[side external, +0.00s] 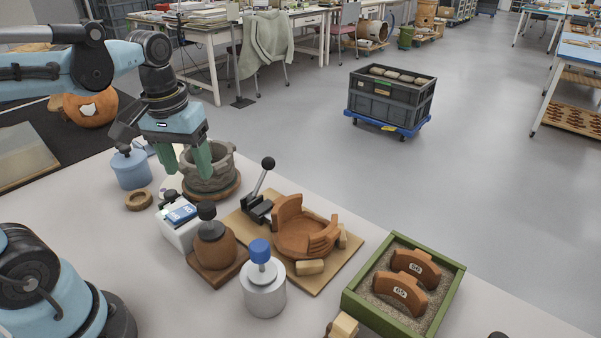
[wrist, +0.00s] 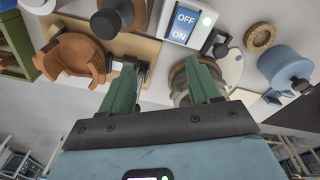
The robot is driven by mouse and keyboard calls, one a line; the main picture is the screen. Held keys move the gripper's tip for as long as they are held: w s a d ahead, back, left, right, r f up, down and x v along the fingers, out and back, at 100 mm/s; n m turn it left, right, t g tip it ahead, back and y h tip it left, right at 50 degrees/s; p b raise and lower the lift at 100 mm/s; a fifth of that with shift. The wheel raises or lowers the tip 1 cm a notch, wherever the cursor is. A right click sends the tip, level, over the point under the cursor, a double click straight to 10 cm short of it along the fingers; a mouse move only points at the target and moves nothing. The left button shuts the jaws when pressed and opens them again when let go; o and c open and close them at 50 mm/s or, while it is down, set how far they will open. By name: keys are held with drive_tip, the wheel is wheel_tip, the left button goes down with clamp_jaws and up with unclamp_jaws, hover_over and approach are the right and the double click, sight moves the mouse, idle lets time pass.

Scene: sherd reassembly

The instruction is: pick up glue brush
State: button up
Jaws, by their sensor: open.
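No bare brush is plain to see, and I cannot tell which knobbed handle is the glue brush. A brown pot (side external: 211,243) on a wooden base has a black knob (side external: 206,211) standing up from it. A silver can (side external: 264,292) has a blue-topped handle (side external: 260,251). My gripper (side external: 187,168) is open and empty, beside the grey stone-like vessel (side external: 222,165) and behind the brown pot. In the wrist view the brown pot's black knob (wrist: 105,24) lies beyond the open fingers (wrist: 162,75), to their upper left.
A terracotta bowl (side external: 298,238) and a black lever (side external: 262,178) stand on a wooden board. A white box with an OFF/ON switch (side external: 181,213) is beside the brown pot. A green sand tray (side external: 455,277) holds two numbered sherds. A wooden ring (side external: 138,200) lies at left.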

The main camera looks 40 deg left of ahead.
sight(205, 205)
drive_tip(key=d+r, duration=0.1)
drive_tip(key=d, duration=0.1)
drive_tip(key=s+d+r+n, duration=0.1)
drive_tip(key=d+r, duration=0.1)
drive_tip(key=s+d+r+n+g, duration=0.1)
drive_tip(key=d+r, duration=0.1)
drive_tip(key=d, duration=0.1)
drive_tip(key=shift+r, duration=0.2)
drive_tip(key=shift+s+d, duration=0.15)
drive_tip(key=shift+f, duration=5.9)
drive_tip(key=c, duration=0.9)
drive_tip(key=shift+r, duration=0.15)
